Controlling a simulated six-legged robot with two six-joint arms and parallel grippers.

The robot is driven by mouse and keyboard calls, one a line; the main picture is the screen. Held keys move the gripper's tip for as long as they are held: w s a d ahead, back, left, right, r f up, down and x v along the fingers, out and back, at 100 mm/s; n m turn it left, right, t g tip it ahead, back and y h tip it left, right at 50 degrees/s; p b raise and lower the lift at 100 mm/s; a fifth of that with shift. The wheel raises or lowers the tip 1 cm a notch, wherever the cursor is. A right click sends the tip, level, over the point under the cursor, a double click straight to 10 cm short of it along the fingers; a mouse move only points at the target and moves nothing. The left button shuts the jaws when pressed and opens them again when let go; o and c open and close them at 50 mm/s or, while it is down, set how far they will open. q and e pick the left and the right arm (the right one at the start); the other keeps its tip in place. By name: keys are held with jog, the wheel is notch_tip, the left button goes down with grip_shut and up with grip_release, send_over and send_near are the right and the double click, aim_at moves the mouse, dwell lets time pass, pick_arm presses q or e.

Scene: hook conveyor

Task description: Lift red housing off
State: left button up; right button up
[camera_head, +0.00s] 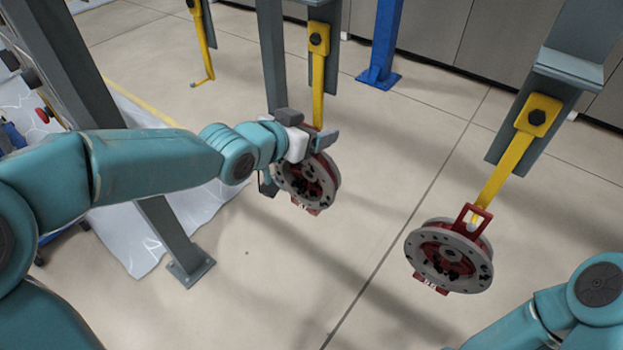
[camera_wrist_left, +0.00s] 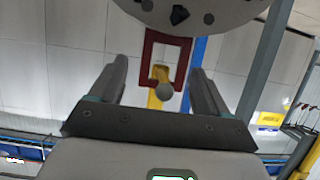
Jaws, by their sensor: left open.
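A grey-flanged red housing (camera_head: 322,178) hangs from a yellow hook (camera_head: 318,85) in the middle of the head view. In the left wrist view its grey flange (camera_wrist_left: 195,12) and red loop handle (camera_wrist_left: 148,55) show, with the hook's end (camera_wrist_left: 163,90) at the loop. My left gripper (camera_head: 308,132) is at the top of this housing, open, with its fingers on either side of the loop and gaps showing in the wrist view (camera_wrist_left: 160,75). Part of the loop is hidden in the head view. My right gripper is out of view; only its arm shows at lower right.
A second red and grey housing (camera_head: 450,258) hangs from another yellow hook (camera_head: 503,165) at right. An empty yellow hook (camera_head: 203,45) hangs at the back left. A grey post (camera_head: 165,225) stands at left, and a blue post (camera_head: 383,45) behind. The floor between the housings is clear.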

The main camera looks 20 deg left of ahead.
pick_arm(q)
jog(key=shift+w+a+f, duration=0.1)
jog(key=shift+w, duration=0.15)
jog(key=shift+s, duration=0.25)
jog(key=shift+r, duration=0.2)
jog(key=c, duration=0.5)
jog(key=shift+f, duration=0.15)
grip_shut()
jog(key=shift+w+r, duration=0.1)
jog(key=shift+r, duration=0.1)
jog(key=shift+r, duration=0.1)
